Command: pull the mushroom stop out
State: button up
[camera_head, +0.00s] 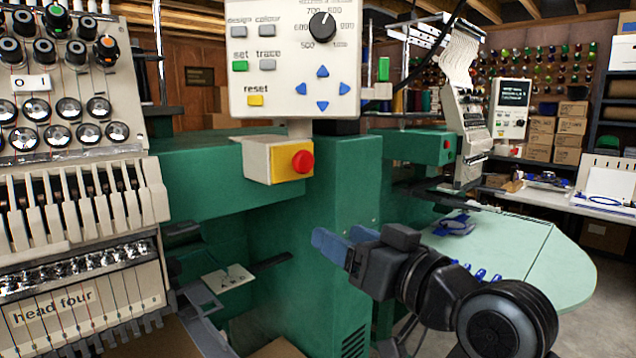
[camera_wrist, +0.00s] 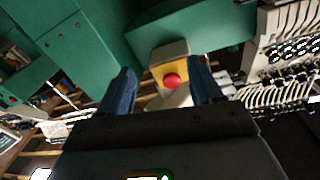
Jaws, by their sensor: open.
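The red mushroom stop (camera_head: 303,161) sits on the yellow front of a small cream box (camera_head: 270,160), under the control panel on the green machine. My gripper (camera_head: 338,240) is below and to the right of it in the head view, apart from it, with blue fingers pointing left. In the wrist view the mushroom stop (camera_wrist: 172,80) shows beyond and between the two open blue fingers (camera_wrist: 163,92). Nothing is between the fingers, and neither finger touches the stop. Whether the stop is pressed in cannot be told.
The control panel (camera_head: 292,60) with a black knob and buttons hangs just above the stop box. The embroidery head marked "head four" (camera_head: 80,190) stands at left. A pale green table (camera_head: 510,255) lies at right, behind my arm. Open space lies in front of the green column (camera_head: 325,240).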

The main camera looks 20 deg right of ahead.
aim_at(306, 160)
notch_tip(306, 160, up, 9)
jog(key=w+d+n+y+b, duration=0.1)
jog(key=w+d+n+b, duration=0.1)
jog(key=n, duration=0.1)
jog(key=shift+g, duration=0.3)
jog(key=shift+a+p+x, duration=0.15)
jog(key=shift+p+x, duration=0.3)
jog(key=shift+x, duration=1.5)
jog(key=shift+a+p+x, duration=0.2)
jog(key=shift+p+x, duration=0.2)
jog(key=shift+x, duration=1.6)
jog(key=shift+s+r, duration=0.1)
jog(key=shift+r, duration=0.1)
jog(key=shift+c, duration=0.3)
grip_shut()
